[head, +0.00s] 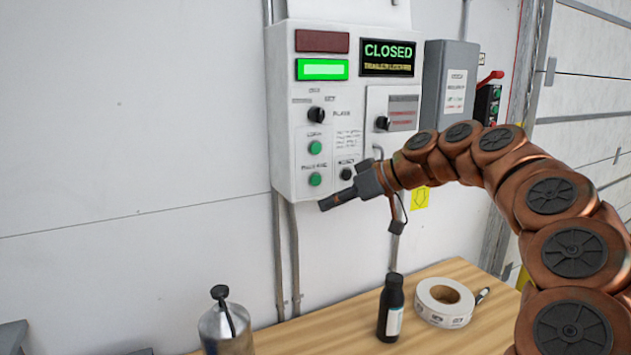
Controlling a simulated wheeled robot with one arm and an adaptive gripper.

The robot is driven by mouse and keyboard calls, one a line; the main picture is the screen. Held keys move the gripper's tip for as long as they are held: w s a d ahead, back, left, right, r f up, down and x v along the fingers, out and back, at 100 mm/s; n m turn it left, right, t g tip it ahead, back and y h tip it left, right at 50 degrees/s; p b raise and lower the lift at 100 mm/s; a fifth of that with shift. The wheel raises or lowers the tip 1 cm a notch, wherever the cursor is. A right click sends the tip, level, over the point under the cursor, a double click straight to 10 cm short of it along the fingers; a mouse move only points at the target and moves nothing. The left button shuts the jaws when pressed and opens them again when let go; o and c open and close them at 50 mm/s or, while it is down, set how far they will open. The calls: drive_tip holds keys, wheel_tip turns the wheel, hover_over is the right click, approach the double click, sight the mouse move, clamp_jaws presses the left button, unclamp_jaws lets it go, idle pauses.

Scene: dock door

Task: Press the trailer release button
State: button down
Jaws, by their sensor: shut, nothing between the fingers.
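A white control box (283,120) hangs on the wall. It bears a lit green lamp (322,69), a dark red lamp (322,41) and a display reading CLOSED (388,56). Below are a black selector knob (317,114), an upper green button (315,148), a lower green button (315,179) and a small black knob or button (346,174). Their labels are too small to read surely, so I cannot tell which one is the trailer release. My gripper (323,206) is shut and empty, pointing left in front of the box's lower edge, below the lower green button.
A wooden table (340,330) below holds a dark bottle (391,310), a tape roll (444,302) and a small dark item. A metal canister (227,325) stands at the lower left. A grey box (449,85) and a red-handled switch (489,100) are at the right.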

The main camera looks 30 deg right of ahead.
sight(316, 180)
drive_tip(key=shift+t, duration=0.4)
drive_tip(key=d, duration=0.4)
drive_tip(key=shift+w+d+r, duration=0.1)
drive_tip(key=shift+w+r, duration=0.1)
drive_tip(key=shift+w+d+p, duration=0.2)
drive_tip(key=shift+w+p, duration=1.25)
drive_tip(key=shift+w, duration=0.7)
drive_tip(key=shift+w+d+p, duration=0.15)
drive_tip(key=shift+w+p, duration=1.25)
drive_tip(key=shift+w, duration=0.7)
drive_tip(key=shift+w, duration=0.15)
drive_tip(key=shift+w+b, duration=0.3)
drive_tip(key=shift+b, duration=0.1)
